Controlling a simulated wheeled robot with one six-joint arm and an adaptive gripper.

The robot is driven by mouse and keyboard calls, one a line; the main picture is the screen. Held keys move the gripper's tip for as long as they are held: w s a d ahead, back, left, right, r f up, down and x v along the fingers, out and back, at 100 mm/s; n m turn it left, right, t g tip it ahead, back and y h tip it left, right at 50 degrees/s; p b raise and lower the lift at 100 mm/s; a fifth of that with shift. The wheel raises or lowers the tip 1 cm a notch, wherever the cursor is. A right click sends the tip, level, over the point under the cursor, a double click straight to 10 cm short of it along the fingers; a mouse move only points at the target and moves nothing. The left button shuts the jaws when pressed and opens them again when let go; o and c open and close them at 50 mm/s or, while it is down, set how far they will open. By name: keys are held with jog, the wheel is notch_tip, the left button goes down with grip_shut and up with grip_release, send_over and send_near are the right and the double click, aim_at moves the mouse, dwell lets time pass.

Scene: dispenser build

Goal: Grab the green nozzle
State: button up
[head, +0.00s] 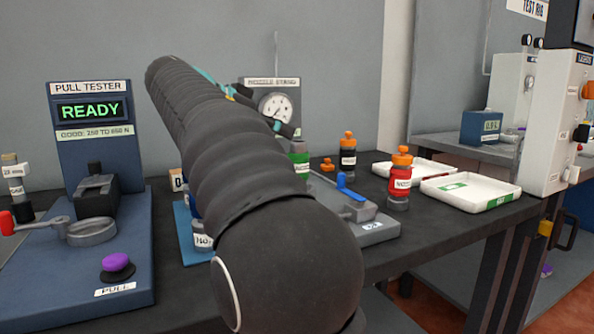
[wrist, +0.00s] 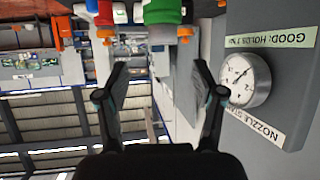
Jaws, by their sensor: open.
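A green labelled piece (head: 299,160) stands at the bench's middle, partly behind my arm in the head view. It is at the top of the wrist view (wrist: 163,12), which is upside down, with an orange part (wrist: 185,34) beside its end. I cannot tell whether this piece is the nozzle itself or a bottle. My gripper (wrist: 160,68) is open and empty, with its two fingers apart and the green piece ahead of them, not touching. In the head view my arm hides most of the gripper.
The nozzle stand's gauge (head: 276,107) is close to my gripper, at right in the wrist view (wrist: 243,80). A red bottle (head: 400,182) and a dark bottle (head: 348,160) have orange tops. White trays (head: 470,204) lie right. The pull tester (head: 92,140) stands left.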

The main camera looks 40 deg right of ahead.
aim_at(295, 142)
jog(key=shift+f+x, duration=0.2)
jog(key=shift+x, duration=1.75)
jog(key=shift+f+x, duration=0.15)
jog(key=shift+x, duration=1.75)
jog(key=shift+w+a, duration=0.15)
jog(key=shift+a, duration=0.05)
grip_shut()
